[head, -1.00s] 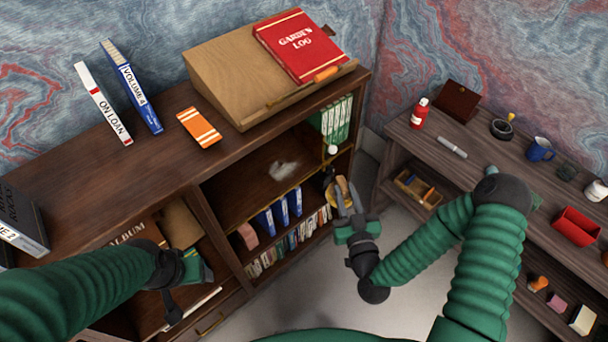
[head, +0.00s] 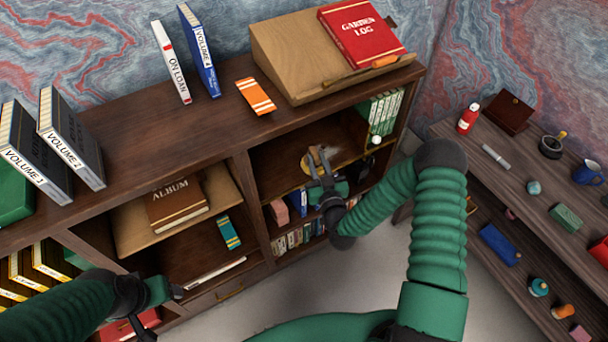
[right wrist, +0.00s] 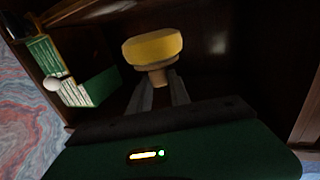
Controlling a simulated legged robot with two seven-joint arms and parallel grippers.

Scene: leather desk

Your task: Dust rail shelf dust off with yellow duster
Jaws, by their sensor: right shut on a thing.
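The yellow duster (head: 309,162) has a round yellow head on a light wooden handle; it shows large in the right wrist view (right wrist: 152,46). My right gripper (head: 324,183) is shut on its handle and holds the duster at the opening of the rail shelf (head: 272,180), the upper right compartment of the bookcase. A pale dust patch (right wrist: 217,42) shows faintly beside the duster head in the right wrist view; in the head view the duster and gripper partly cover that area. Whether the duster touches the shelf is unclear. My left gripper (head: 168,292) is low at the left; its jaws are unclear.
Green books (head: 381,112) and a white ball (head: 376,140) stand at the shelf's right end. The bookcase top carries a sloped box with a red garden log (head: 361,38), and an orange striped item (head: 255,96). A cluttered side shelf (head: 455,130) stands right.

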